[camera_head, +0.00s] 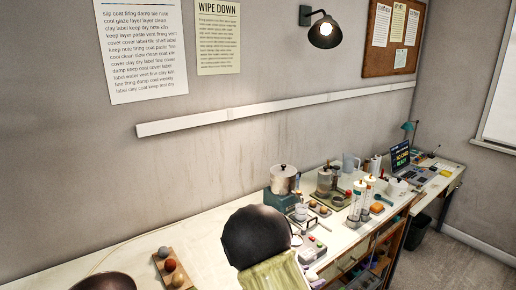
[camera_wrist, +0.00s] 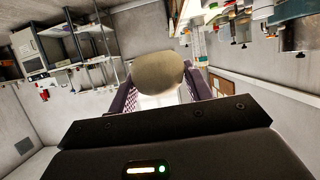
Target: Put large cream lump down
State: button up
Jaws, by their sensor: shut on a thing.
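In the wrist view, my gripper (camera_wrist: 161,86) is shut on the large cream lump (camera_wrist: 158,70), a smooth, rounded, dull beige piece between its two purple-grey fingers. The lump is clear of any surface that I can see there. The lump and my gripper cannot be made out in the head view. The long pale worktable (camera_head: 205,262) runs along the wall in the head view.
A wooden board (camera_head: 160,266) with several small balls lies on the near left of the table, by a dark brown rounded thing (camera_head: 103,282). Pots, bottles and trays crowd the right half. A dark round shape hides the table's front middle. Some table left of it is bare.

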jog(key=shift+s+d, duration=0.15)
jog(key=shift+s, duration=0.05)
jog(key=shift+d, duration=0.15)
jog(key=shift+w+d+f+n+t+y, duration=0.25)
jog(key=shift+w+d+n+t+y, duration=0.05)
jog(key=shift+w+d, duration=0.15)
jog(key=shift+d+f+t, duration=0.1)
jog(key=shift+d+t, duration=0.15)
jog(key=shift+t, duration=0.05)
jog(key=shift+w+d+f+n+t+y, duration=0.3)
jog(key=shift+d+f+n+y, duration=0.15)
jog(key=shift+n, duration=0.15)
jog(key=shift+w+d+f+n+t+y, duration=0.35)
jog(key=shift+f+n+y, duration=0.1)
jog(key=shift+n, duration=0.15)
notch_tip(320, 180, down, 5)
jog(key=n+t+y, duration=0.1)
jog(key=n+y, duration=0.1)
jog(key=n+t+y, duration=0.1)
jog(key=y, duration=0.1)
jog(key=shift+a+f+n, duration=0.15)
jog(key=shift+n, duration=0.25)
jog(key=s+a+f+n+y, duration=0.1)
jog(key=f, duration=0.1)
jog(key=s+a+f+n+y, duration=0.1)
jog(key=f+y, duration=0.1)
jog(key=s+a+f+n+t+y, duration=0.1)
jog(key=f, duration=0.1)
jog(key=shift+s+f+n, duration=0.2)
jog(key=shift+s+n, duration=0.2)
